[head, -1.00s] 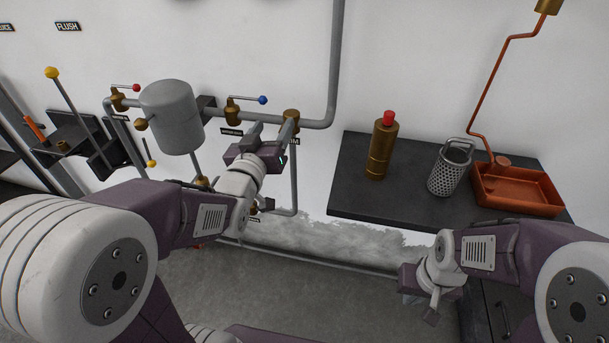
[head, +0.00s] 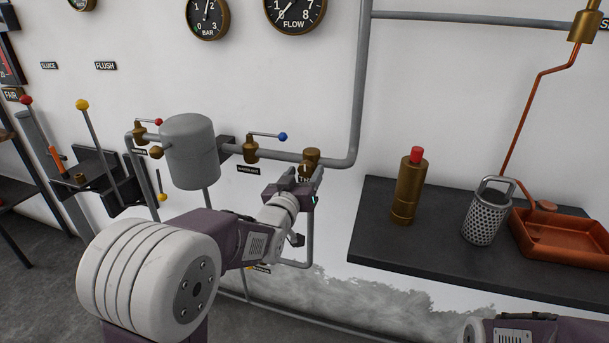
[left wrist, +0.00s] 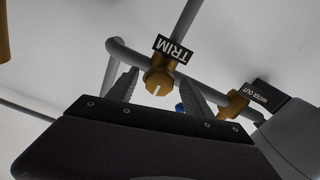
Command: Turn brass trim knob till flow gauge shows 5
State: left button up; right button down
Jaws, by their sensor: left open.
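The brass trim knob (head: 311,156) sits on the grey wall pipe. In the left wrist view the knob (left wrist: 159,82) has a pale line on its face, beside the TRIM label (left wrist: 172,49). My left gripper (head: 300,176) is open just in front of the knob. In the left wrist view its fingers (left wrist: 158,88) stand apart on either side of the knob; I cannot tell whether they touch it. The flow gauge (head: 294,10) is cut off at the top edge. Its needle points to the lower left; I cannot read the number there for sure. My right gripper is out of view.
A bar gauge (head: 207,14) hangs left of the flow gauge. A blue-tipped valve lever (head: 268,135) and a grey tank (head: 190,150) are left of the knob. A dark shelf (head: 375,240) at right holds a brass bottle (head: 408,190), a perforated canister (head: 487,215) and a copper tray (head: 560,262).

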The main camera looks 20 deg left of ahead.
pick_arm(q)
jog(key=shift+w, duration=0.3)
grip_shut()
jog(key=shift+m, duration=0.3)
jog(key=shift+f+m+b, duration=0.15)
jog(key=shift+m+b, duration=0.55)
jog(key=shift+m, duration=0.2)
jog(key=m+b, duration=0.2)
jog(key=m, duration=0.2)
jog(key=shift+m, duration=0.3)
jog(key=m+b, duration=0.1)
jog(key=m, duration=0.2)
jog(key=shift+b, duration=0.4)
jog(key=shift+a+m+b, duration=0.1)
jog(key=shift+m+b, duration=0.6)
jog(key=shift+m, duration=1.2)
